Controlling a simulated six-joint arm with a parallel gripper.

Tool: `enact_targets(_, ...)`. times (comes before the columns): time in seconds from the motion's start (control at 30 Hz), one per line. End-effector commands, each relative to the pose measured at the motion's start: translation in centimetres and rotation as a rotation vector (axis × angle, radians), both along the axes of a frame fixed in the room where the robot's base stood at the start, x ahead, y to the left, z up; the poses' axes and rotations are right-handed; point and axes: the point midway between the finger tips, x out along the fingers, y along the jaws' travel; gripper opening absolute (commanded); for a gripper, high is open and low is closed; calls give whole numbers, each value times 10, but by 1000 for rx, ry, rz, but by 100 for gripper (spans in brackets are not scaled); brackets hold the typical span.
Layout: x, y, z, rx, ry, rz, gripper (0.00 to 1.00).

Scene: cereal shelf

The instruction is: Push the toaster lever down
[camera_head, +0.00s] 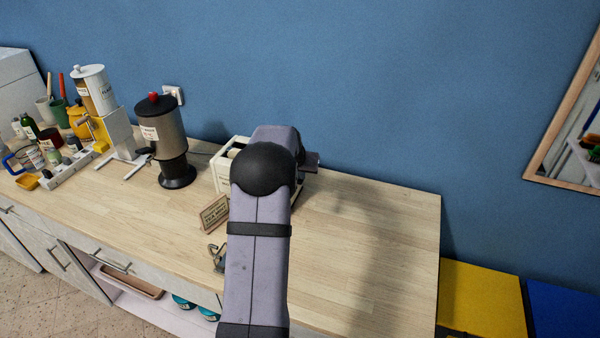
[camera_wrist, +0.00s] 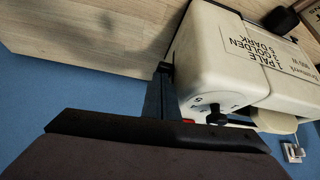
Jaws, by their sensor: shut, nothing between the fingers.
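The cream toaster (camera_wrist: 215,52) fills the upper right of the wrist view, with its label upside down. A dial with a small black knob (camera_wrist: 217,117) is on its end face, with a bit of red beside it. I cannot make out the lever; it may be behind my gripper. My gripper (camera_wrist: 163,70) is shut and empty, its dark fingers close to the toaster's end face. I cannot tell whether they touch it. In the head view the toaster (camera_head: 222,170) is mostly hidden behind my arm, and the fingers cannot be made out there.
A small sign (camera_head: 214,213) stands in front of the toaster. A black-topped dispenser (camera_head: 162,135) and a white-topped dispenser (camera_head: 95,92) stand left, with jars beyond. A wall socket (camera_head: 173,94) is behind. The wooden counter (camera_head: 385,235) is clear on the right.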

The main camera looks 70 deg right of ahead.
Motion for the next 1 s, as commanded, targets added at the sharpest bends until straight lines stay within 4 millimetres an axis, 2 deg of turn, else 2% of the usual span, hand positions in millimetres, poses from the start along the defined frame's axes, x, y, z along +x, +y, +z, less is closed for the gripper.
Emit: enact_targets(1.0,0,1,-26,4,1,-1,0)
